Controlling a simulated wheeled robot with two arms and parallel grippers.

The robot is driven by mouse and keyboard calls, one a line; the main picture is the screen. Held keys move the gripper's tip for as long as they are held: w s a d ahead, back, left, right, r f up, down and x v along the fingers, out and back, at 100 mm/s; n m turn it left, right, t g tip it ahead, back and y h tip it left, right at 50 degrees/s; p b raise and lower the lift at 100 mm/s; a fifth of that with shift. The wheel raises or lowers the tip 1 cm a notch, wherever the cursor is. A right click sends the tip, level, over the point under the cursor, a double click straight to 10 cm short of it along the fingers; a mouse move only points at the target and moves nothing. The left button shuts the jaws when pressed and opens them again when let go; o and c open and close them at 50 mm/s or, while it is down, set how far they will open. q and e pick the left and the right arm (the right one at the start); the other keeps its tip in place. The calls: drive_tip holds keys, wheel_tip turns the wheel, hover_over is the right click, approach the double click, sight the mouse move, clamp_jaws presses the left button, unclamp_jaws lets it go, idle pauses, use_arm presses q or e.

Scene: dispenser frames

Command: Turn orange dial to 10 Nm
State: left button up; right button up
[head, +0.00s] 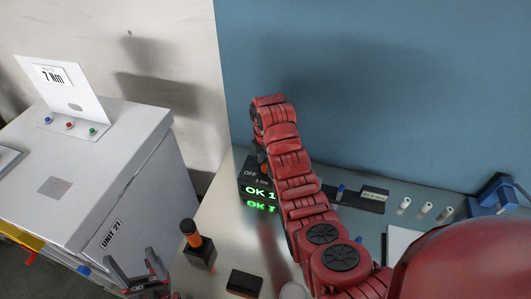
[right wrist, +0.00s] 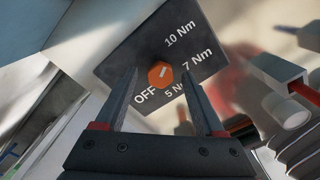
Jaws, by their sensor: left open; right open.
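The orange dial (right wrist: 160,75) is on a dark box face with labels OFF, 5 Nm, 7 Nm and 10 Nm in the right wrist view. A short pale mark on the dial slants upward; which label it indicates is unclear. My right gripper (right wrist: 160,84) is open, with a finger on each side of the dial; contact cannot be told. My left gripper (head: 140,272) is open and empty at the bottom left.
A white sign (head: 62,88) reading 7 Nm stands on the grey cabinet (head: 110,140) at left. An orange-black handled tool (head: 191,236) stands in a dark holder on the bench. White cylinders (head: 424,210) and a blue device (head: 492,197) are at right.

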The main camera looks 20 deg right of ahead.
sight(265, 166)
wheel_tip(265, 166, up, 7)
drive_tip(key=p, duration=0.5)
wheel_tip(265, 166, up, 10)
drive_tip(key=b, duration=0.1)
drive_tip(key=shift+r, duration=0.15)
idle(0.3)
